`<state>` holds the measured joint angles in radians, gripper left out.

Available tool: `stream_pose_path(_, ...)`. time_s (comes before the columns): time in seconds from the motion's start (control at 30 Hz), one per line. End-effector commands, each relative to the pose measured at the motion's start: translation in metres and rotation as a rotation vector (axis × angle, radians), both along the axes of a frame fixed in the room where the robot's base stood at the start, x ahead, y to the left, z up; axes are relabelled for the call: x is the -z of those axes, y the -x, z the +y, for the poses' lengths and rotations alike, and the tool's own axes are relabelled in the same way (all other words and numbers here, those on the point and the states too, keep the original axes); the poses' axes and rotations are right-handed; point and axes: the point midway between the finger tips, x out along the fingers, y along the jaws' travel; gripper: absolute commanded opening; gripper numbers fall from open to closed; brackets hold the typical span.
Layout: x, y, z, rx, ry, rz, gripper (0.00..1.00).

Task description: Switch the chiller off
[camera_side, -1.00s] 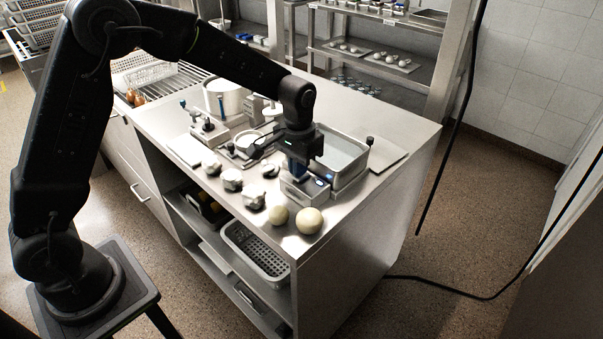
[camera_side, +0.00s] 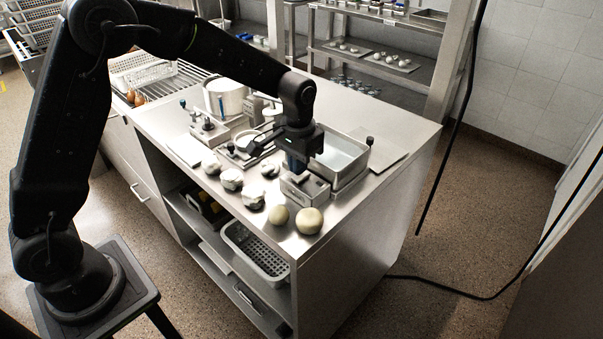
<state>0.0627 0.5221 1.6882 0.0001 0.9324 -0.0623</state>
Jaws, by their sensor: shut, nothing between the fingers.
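The chiller appears to be the steel bath (camera_side: 345,158) with a small metal control box (camera_side: 306,190) at its front, near the right front edge of the counter. No blue light shows on the control box. My gripper (camera_side: 296,170) points down just above and behind the box, shut and empty. Its fingertips overlap the box's top in this view, so I cannot tell whether they touch it. The gripper hides part of the box and of the bath's left side.
Several pale round balls (camera_side: 309,221) lie along the counter's front edge. A white pot (camera_side: 226,98) and small metal devices (camera_side: 208,130) stand to the left and behind. A flat plate (camera_side: 385,157) lies right of the bath. A grey perforated basket (camera_side: 254,255) sits on the shelf below.

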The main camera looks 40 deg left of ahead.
Motion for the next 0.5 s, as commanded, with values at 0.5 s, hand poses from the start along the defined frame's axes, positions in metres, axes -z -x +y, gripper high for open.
stream_pose_path(0.5, -0.041, -0.001, 0.0, 0.0, 0.0, -0.004, 0.0)
